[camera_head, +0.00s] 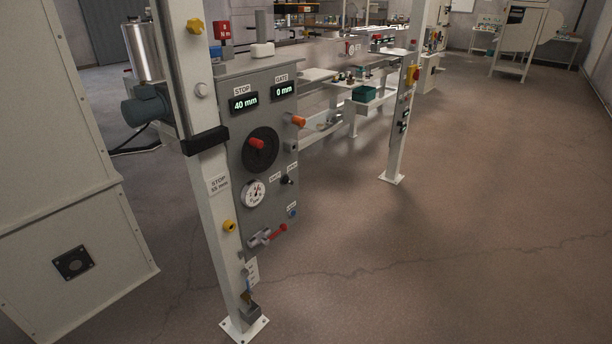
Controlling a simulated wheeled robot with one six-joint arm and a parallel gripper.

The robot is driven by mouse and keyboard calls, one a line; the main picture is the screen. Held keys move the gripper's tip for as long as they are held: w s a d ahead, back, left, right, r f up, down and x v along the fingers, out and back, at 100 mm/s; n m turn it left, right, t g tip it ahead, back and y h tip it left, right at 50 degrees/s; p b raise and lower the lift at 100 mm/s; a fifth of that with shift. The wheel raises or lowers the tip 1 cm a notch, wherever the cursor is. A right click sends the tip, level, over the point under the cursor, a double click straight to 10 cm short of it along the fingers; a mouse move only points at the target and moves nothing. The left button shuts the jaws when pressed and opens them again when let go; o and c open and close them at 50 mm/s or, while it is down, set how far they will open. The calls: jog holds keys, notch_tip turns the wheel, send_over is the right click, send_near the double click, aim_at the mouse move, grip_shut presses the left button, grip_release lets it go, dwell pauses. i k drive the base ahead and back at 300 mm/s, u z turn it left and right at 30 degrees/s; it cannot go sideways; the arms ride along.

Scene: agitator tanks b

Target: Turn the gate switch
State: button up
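A grey control panel (236,72) stands on a white post in the left half of the head view. Its GATE display (284,90) reads 0 mm. Its STOP display (244,102) reads 40 mm. A small dark knob (287,180) sits at the panel's lower right, between two small white labels too small to read. It looks like a switch, but I cannot tell for sure that it is the gate switch, nor which way it points. My gripper is not in view.
The panel also bears a black handwheel (249,157) with a red grip, a round gauge (253,194), an orange knob (298,122) and a red lever (276,233). A large pale cabinet (60,190) stands at left. The floor (450,260) at right is clear.

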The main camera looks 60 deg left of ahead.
aim_at(286, 180)
jog(key=u, duration=0.3)
jog(key=i, duration=0.8)
jog(key=u, duration=1.35)
jog(key=i, duration=0.7)
jog(key=u, duration=0.7)
